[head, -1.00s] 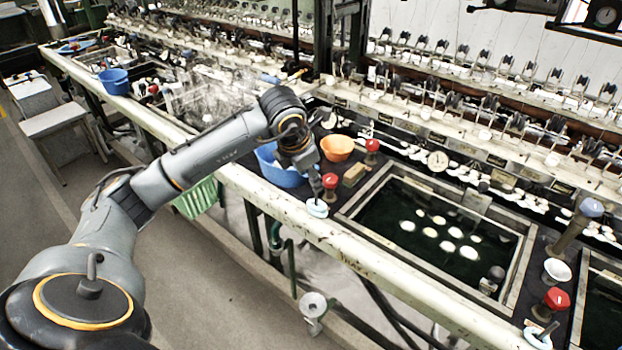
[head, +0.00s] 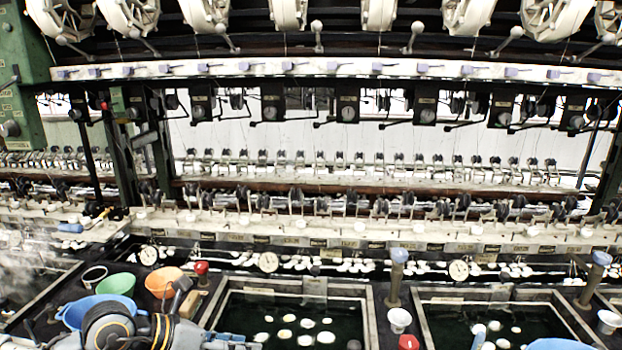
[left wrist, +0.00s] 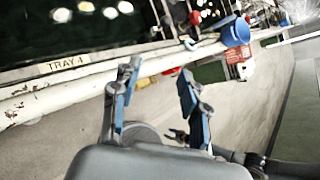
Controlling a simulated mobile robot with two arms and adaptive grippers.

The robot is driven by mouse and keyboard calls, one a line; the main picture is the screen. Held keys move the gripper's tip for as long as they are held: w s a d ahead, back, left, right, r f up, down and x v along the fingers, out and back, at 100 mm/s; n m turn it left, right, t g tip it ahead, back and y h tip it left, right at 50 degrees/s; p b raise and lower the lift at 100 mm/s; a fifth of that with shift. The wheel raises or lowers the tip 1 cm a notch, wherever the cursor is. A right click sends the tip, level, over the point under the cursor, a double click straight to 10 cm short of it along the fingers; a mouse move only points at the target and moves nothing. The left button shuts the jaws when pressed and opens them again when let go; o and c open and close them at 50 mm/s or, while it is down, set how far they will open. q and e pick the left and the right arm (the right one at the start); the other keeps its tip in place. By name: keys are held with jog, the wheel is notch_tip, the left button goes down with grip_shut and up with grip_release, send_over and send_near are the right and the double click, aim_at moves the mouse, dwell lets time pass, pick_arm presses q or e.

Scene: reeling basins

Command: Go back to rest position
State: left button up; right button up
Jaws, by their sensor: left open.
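My left gripper (left wrist: 158,90) shows in the left wrist view with its two blue-padded fingers apart and nothing between them. It hangs beside the pale front rail (left wrist: 75,84) of the basin bench, on the aisle side. In the head view only part of my left arm (head: 112,328) shows at the bottom left edge, in front of the blue basin; whether its fingertips show there is unclear. I cannot make out my right gripper in either view.
Water basins with white cocoons (head: 306,322) lie along the bench. A blue basin (head: 72,312), green bowl (head: 117,284) and orange bowl (head: 163,278) stand at the left. In the left wrist view a blue cup (left wrist: 236,32) is near the rail; the floor (left wrist: 285,118) beside it looks clear.

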pick_arm(q)
jog(key=s+d+r+n+t+h, duration=0.2)
jog(key=s+d+r+n+h, duration=0.1)
jog(key=d+r+h, duration=0.35)
jog(key=w+a+r+n+t+y, duration=0.1)
jog(key=a+r+n+t+y, duration=0.15)
jog(key=r+n+t, duration=0.65)
jog(key=w+a+f+n+t+y, duration=0.2)
jog(key=a+f+n+t+y, duration=0.5)
jog(key=n, duration=0.8)
jog(key=s+a+f+n+g+y, duration=0.3)
jog(key=a+f+n+g+y, duration=0.15)
jog(key=f, duration=0.25)
jog(key=s+a+f+n+g+y, duration=0.3)
jog(key=f+n+g+y, duration=0.15)
jog(key=f, duration=0.25)
jog(key=s+d+f+n+g+h, duration=0.1)
jog(key=s+d+f+n+g, duration=0.1)
jog(key=s+f+g, duration=0.6)
jog(key=s+d+f+n+g+h, duration=0.25)
jog(key=s+f, duration=0.35)
jog(key=s, duration=0.5)
notch_tip(320, 180, down, 25)
jog(key=s+g, duration=0.2)
jog(key=s+a+f, duration=0.2)
jog(key=s+f, duration=0.6)
jog(key=s+a+f+g+y, duration=0.1)
jog(key=s+f, duration=0.8)
jog(key=shift+a+f+m, duration=0.3)
jog(key=shift+a+m, duration=0.05)
